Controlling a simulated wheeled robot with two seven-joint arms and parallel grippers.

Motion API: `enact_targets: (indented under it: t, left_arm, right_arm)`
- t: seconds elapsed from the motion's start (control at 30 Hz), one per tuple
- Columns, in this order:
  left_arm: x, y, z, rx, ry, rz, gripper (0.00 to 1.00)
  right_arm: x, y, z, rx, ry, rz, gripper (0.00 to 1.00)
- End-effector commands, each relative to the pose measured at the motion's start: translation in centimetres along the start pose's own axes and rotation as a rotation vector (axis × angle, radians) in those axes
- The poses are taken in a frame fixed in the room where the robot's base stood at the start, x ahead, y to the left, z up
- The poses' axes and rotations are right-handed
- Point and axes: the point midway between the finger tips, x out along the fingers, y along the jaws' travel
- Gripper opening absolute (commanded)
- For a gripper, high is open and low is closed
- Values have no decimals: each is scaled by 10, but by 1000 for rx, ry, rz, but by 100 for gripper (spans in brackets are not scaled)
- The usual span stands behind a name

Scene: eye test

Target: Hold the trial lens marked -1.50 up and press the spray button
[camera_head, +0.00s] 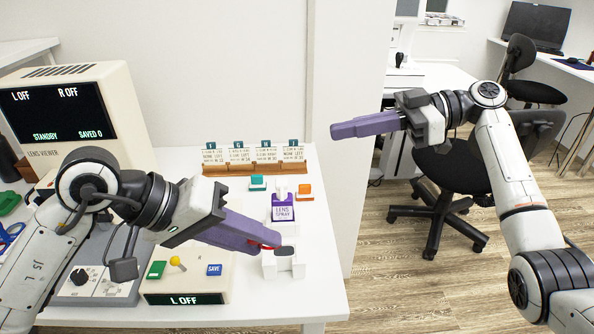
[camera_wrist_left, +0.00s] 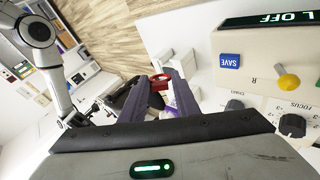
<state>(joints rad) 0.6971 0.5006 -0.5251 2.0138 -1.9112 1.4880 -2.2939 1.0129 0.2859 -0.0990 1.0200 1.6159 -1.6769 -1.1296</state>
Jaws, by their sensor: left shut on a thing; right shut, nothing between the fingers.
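My left gripper (camera_head: 268,240) is shut on a red-rimmed trial lens (camera_head: 271,248), just above or beside a small white stand (camera_head: 285,263) near the table's front. In the left wrist view the red rim (camera_wrist_left: 160,80) shows between the fingertips (camera_wrist_left: 161,92). I cannot read a marking on it. The purple bottle labelled LENS SPRAY (camera_head: 284,212) stands upright behind the stand, with a pale top (camera_head: 282,192). My right gripper (camera_head: 345,130) is shut and empty, in the air to the right of the table, away from the bottle.
A wooden rack (camera_head: 254,169) with several cards stands at the back. Teal (camera_head: 258,183) and orange (camera_head: 305,191) pieces lie near the bottle. A control box (camera_head: 187,290) with a yellow lever and a SAVE button is left of the stand. The lens viewer (camera_head: 80,110) reads STANDBY.

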Motion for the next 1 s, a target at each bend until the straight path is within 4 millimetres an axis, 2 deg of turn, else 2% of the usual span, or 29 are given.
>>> enact_targets:
  t: [0.17,0.57,0.77,1.0]
  left_arm:
    - [0,0,0,0,0,0,8]
    - [0,0,0,0,0,0,8]
    - [0,0,0,0,0,0,8]
    - [0,0,0,0,0,0,8]
  right_arm:
    - [-3,-18,12,-14,-4,-71,0]
    - [1,-19,12,-14,-4,-74,0]
    - [28,-21,12,-15,-3,-76,0]
    - [80,-25,12,-15,-2,-76,0]
